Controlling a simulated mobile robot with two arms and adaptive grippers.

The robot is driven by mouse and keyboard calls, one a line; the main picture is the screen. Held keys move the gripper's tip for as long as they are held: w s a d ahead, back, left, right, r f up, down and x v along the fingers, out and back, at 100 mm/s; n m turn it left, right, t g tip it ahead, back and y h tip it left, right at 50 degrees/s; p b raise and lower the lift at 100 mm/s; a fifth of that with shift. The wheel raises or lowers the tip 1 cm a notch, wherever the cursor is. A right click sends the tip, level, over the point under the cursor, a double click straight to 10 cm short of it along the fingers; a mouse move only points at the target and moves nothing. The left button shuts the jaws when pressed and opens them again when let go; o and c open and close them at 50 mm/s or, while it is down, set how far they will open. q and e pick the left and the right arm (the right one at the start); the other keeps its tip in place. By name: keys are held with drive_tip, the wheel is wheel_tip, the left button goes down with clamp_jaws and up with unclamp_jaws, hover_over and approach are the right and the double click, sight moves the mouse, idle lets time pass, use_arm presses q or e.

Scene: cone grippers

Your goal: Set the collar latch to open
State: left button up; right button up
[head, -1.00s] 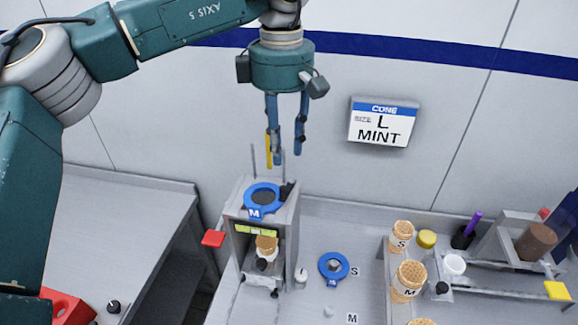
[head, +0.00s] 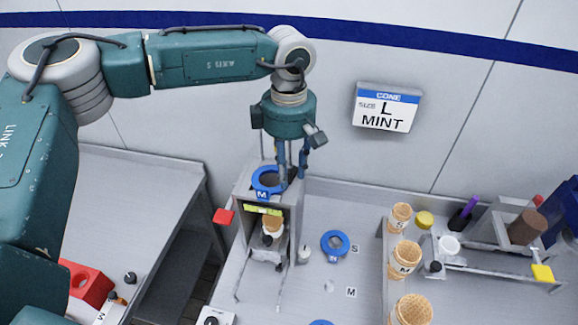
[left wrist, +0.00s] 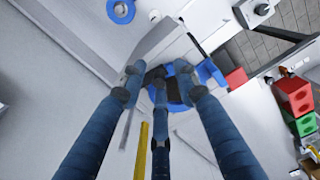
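The stand (head: 284,205) has a blue collar ring marked M (head: 266,192) on its top. The ring also shows, partly covered by my fingers, in the left wrist view (left wrist: 178,106). A small dark part, which looks like the collar latch (left wrist: 155,76), sits beside the ring, among my fingertips. My left gripper (head: 292,178) points down at the stand's top, just right of the ring. Its blue fingers are apart in the left wrist view (left wrist: 160,82). I cannot tell whether they touch the latch, nor how the latch is set. My right gripper is not in view.
A cone (head: 272,226) sits inside the stand, under the collar. A red tab (head: 223,216) sticks out at its left. A second blue ring (head: 335,243) lies on the table to the right. A cone rack (head: 388,262) stands farther right. A wall sign (head: 386,107) reads L MINT.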

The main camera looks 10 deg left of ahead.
use_arm(q)
drive_tip(key=shift+c, duration=0.5)
drive_tip(key=shift+w, duration=0.1)
clamp_jaws()
